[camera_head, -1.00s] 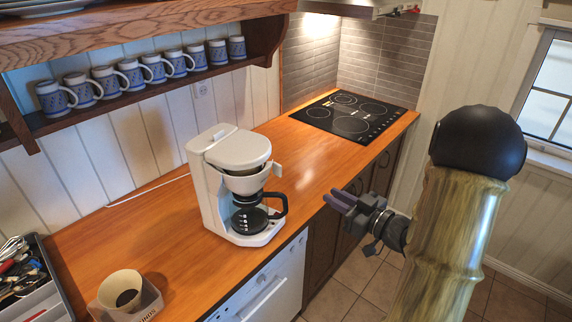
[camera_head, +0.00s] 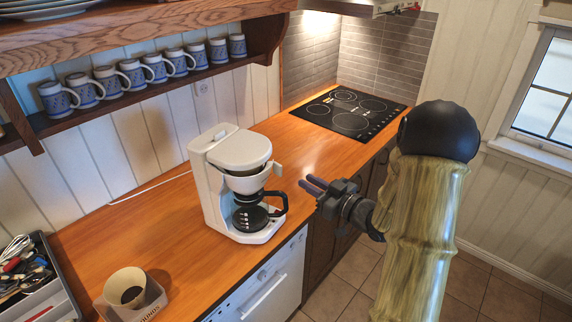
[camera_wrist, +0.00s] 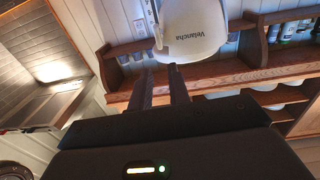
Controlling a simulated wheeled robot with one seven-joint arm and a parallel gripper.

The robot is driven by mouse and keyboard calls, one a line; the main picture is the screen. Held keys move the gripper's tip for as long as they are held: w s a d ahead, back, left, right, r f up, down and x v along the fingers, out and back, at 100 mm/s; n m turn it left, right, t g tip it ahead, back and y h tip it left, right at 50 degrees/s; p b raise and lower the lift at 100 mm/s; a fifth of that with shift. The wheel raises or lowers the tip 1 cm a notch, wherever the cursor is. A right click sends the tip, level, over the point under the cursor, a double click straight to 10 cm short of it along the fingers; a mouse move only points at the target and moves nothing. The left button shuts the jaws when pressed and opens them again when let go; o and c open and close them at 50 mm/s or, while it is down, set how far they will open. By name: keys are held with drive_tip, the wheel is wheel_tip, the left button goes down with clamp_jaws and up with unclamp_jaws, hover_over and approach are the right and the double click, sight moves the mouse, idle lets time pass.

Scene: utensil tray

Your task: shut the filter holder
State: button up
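The white coffee maker (camera_head: 212,180) stands upright on the wooden counter. Its filter holder (camera_head: 245,184), a white cup with a handle tab (camera_head: 277,169) on its right, sits under the lid and above the glass carafe. A dark gap shows between lid and holder, so the holder looks swung partly out. My gripper (camera_head: 311,186) is right of the coffee maker, apart from the holder and carafe handle, pointing left. It is empty, its fingers parted by a narrow gap. In the wrist view, the fingers (camera_wrist: 162,86) point towards the white machine body (camera_wrist: 193,32).
The carafe (camera_head: 250,216) has a black handle sticking out right, near my gripper. A box with a paper filter (camera_head: 127,288) and a utensil tray (camera_head: 48,298) stand at the lower left. The counter between the coffee maker and cooktop (camera_head: 350,114) is clear.

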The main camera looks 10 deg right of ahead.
drive_tip(key=p+x, duration=0.3)
drive_tip(key=x, duration=0.6)
drive_tip(key=shift+w+a, duration=0.15)
drive_tip(key=shift+w, duration=0.05)
drive_tip(key=shift+c, duration=0.2)
clamp_jaws()
